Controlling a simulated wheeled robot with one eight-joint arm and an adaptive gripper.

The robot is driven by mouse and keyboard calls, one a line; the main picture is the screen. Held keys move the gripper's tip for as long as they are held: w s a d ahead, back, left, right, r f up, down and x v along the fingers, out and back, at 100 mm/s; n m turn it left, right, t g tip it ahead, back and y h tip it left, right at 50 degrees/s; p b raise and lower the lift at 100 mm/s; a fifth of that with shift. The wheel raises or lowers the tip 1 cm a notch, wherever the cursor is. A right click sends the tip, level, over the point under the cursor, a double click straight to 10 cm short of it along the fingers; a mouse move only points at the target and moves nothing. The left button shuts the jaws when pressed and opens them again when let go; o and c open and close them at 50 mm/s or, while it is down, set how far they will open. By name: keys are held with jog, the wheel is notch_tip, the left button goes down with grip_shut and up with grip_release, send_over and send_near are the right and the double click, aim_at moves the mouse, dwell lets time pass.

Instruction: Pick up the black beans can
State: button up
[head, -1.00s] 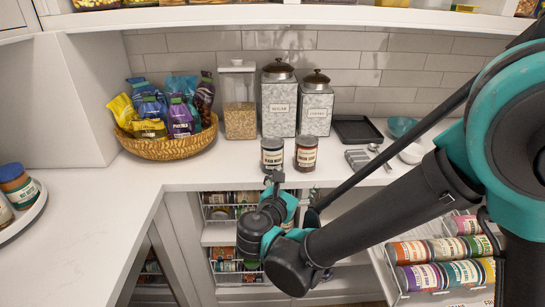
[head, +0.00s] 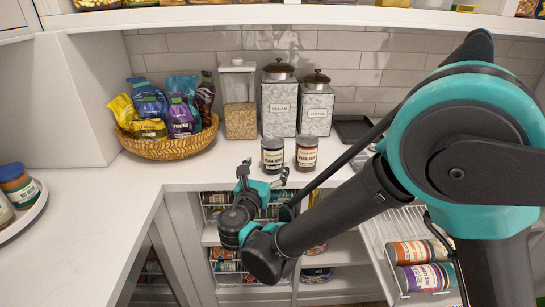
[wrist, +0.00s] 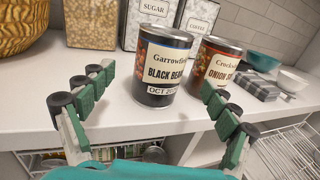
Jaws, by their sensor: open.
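The black beans can (head: 272,155) stands upright at the front of the white counter, below the sugar canister. In the wrist view it is the dark can (wrist: 161,68) with a cream label reading "BLACK BEA", ahead of and between my open fingers. My gripper (head: 262,178) is open and empty at the counter's front edge, just in front of the can. It also shows in the wrist view (wrist: 152,115), with a finger on each side and a gap to the can. The onion soup can (wrist: 214,65) stands close to its right, behind my right finger.
A wicker basket of bags (head: 168,147) stands left, with a clear pasta container (head: 239,105) beside it. The sugar canister (head: 279,100) and coffee canister (head: 316,105) stand behind the cans. Wire racks of cans (head: 420,275) lie below the counter. The left counter (head: 90,220) is mostly clear.

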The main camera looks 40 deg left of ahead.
jog(key=shift+x, duration=3.35)
jog(key=shift+r, duration=0.15)
jog(key=c, duration=1.6)
jog(key=shift+r, duration=0.1)
jog(key=shift+c, duration=0.2)
notch_tip(320, 180, up, 20)
